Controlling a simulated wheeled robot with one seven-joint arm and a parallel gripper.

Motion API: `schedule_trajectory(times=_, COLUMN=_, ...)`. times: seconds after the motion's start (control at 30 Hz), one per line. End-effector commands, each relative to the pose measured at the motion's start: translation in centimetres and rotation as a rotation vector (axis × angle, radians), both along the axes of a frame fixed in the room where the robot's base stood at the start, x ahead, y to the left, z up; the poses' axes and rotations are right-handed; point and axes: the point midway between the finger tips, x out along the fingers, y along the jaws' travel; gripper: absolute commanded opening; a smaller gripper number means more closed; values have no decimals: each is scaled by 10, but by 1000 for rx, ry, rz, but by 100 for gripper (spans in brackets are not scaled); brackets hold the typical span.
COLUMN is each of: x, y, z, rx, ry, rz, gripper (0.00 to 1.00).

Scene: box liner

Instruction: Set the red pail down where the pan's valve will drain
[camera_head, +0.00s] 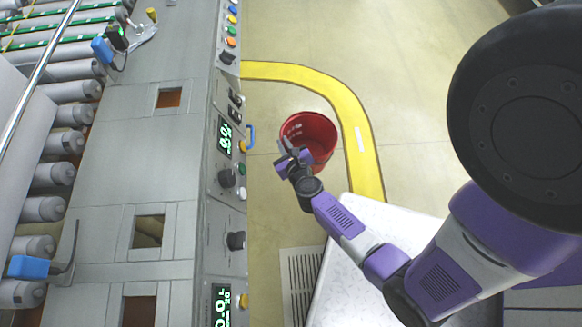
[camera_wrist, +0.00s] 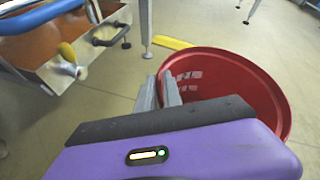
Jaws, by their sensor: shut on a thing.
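The red pail (camera_head: 318,139) is beside the grey machine, open side up, over the floor near the yellow line. My gripper (camera_head: 289,152) is at its near left rim. In the wrist view, the fingers (camera_wrist: 160,92) are shut on the rim of the pail (camera_wrist: 245,85). I cannot tell whether its base touches the floor. An orange-brown pan (camera_wrist: 45,48) with a metal front shows at upper left in the wrist view.
The grey machine (camera_head: 170,200), with a control panel (camera_head: 226,150) and a blue handle (camera_head: 250,138), borders the floor on the left. A white speckled table (camera_head: 345,285) stands at lower right, beside a floor grate (camera_head: 300,275). Open floor lies beyond the yellow line (camera_head: 357,130).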

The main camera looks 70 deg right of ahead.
Motion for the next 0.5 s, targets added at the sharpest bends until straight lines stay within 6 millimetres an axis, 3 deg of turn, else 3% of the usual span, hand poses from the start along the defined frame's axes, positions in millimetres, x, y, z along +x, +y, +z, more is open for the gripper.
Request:
schedule_trajectory(times=0.03, x=1, y=1, z=-16, rx=0, ry=1, rz=3, gripper=0)
schedule_trajectory(times=0.1, x=1, y=1, z=-30, rx=-1, ry=1, rz=3, gripper=0)
schedule_trajectory(times=0.5, x=2, y=0, z=-105, rx=0, ry=0, rz=4, gripper=0)
